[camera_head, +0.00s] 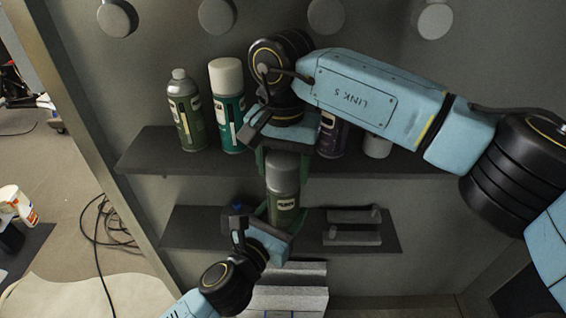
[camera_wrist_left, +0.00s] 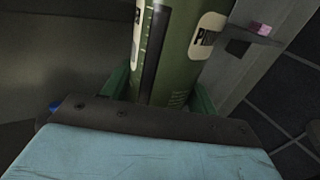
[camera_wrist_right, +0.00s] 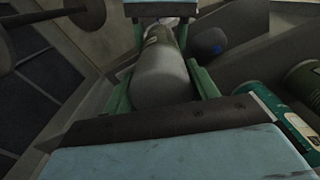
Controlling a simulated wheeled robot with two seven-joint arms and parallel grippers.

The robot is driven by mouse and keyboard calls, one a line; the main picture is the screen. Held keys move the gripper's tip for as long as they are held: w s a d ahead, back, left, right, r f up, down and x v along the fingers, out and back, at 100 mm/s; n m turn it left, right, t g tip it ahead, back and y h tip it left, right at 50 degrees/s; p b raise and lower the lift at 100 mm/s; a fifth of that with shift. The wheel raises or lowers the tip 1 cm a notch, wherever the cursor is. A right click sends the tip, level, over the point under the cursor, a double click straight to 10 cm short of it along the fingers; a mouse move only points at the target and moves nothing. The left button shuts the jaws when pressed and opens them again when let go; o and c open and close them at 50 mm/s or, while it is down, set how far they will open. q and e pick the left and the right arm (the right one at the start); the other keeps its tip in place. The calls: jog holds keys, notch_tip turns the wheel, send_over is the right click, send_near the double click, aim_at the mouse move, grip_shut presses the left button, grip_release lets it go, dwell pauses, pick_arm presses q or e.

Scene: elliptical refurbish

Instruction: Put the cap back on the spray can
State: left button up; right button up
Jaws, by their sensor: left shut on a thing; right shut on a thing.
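The green spray can (camera_head: 283,210) with a pale label stands upright in front of the shelves. My left gripper (camera_head: 279,216) is shut on its body from below; the can also fills the middle of the left wrist view (camera_wrist_left: 178,50). The grey cap (camera_head: 283,168) is at the can's top, in line with it. My right gripper (camera_head: 282,160) is shut on the cap from above. In the right wrist view the cap (camera_wrist_right: 162,80) lies between the green fingers, with the can beyond it. Cap and can look touching, but I cannot tell whether the cap is fully seated.
On the upper shelf (camera_head: 145,160) stand a green can (camera_head: 185,112), a teal can with a white cap (camera_head: 228,108), a dark can (camera_head: 333,138) and a pale-topped can (camera_head: 376,146). The lower shelf (camera_head: 190,236) holds a small blue object (camera_head: 237,206) and grey bars (camera_head: 352,226).

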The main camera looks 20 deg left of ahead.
jog(key=shift+f, duration=0.4)
dwell(0.8)
jog(key=o, duration=1)
jog(key=shift+c, duration=0.2)
jog(key=shift+o, duration=0.5)
jog(key=shift+o, duration=1.3)
jog(key=shift+r, duration=0.1)
jog(key=shift+r, duration=3.4)
jog(key=shift+f, duration=0.1)
